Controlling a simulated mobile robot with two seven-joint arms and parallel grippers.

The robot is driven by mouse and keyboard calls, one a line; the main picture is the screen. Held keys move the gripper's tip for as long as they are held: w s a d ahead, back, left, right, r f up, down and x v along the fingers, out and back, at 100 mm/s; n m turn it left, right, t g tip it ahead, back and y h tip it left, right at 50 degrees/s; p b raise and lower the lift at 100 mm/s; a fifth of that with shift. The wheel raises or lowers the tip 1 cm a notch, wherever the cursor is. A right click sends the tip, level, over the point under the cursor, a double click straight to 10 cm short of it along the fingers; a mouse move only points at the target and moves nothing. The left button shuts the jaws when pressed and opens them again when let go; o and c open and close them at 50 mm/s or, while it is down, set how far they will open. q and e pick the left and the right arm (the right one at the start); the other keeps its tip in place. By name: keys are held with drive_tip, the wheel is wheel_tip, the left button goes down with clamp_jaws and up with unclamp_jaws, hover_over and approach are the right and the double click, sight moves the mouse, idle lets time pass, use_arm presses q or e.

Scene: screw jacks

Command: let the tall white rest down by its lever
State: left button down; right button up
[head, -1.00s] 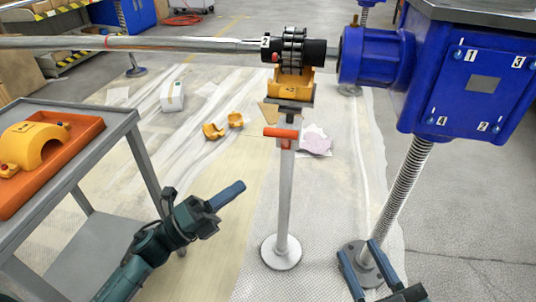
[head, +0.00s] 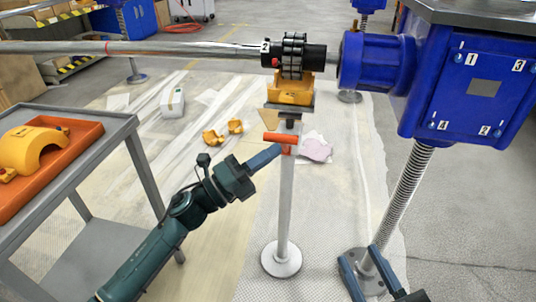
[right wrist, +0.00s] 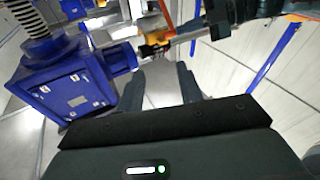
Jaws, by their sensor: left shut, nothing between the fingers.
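The tall white rest (head: 286,205) stands upright on a round foot, with a yellow cradle (head: 289,92) at its top under the black coupling (head: 293,55). Its orange lever (head: 279,138) sticks out across the post below the cradle. My left gripper (head: 279,150) is shut and empty, its fingertips at the post just under the lever; I cannot tell whether they touch it. Whether the cradle touches the coupling is unclear. My right gripper (head: 366,262) is open and empty at the lower right, near a screw jack's foot; its parted fingers show in the right wrist view (right wrist: 165,85).
A long steel pipe (head: 180,47) runs left from the coupling. A blue gearbox (head: 470,85) stands right, on a threaded screw jack (head: 407,195). A grey cart (head: 90,140) with an orange tray is at left. Yellow shells (head: 213,137) lie on the floor sheet.

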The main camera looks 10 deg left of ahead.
sight(271, 140)
drive_tip(key=shift+r, duration=0.1)
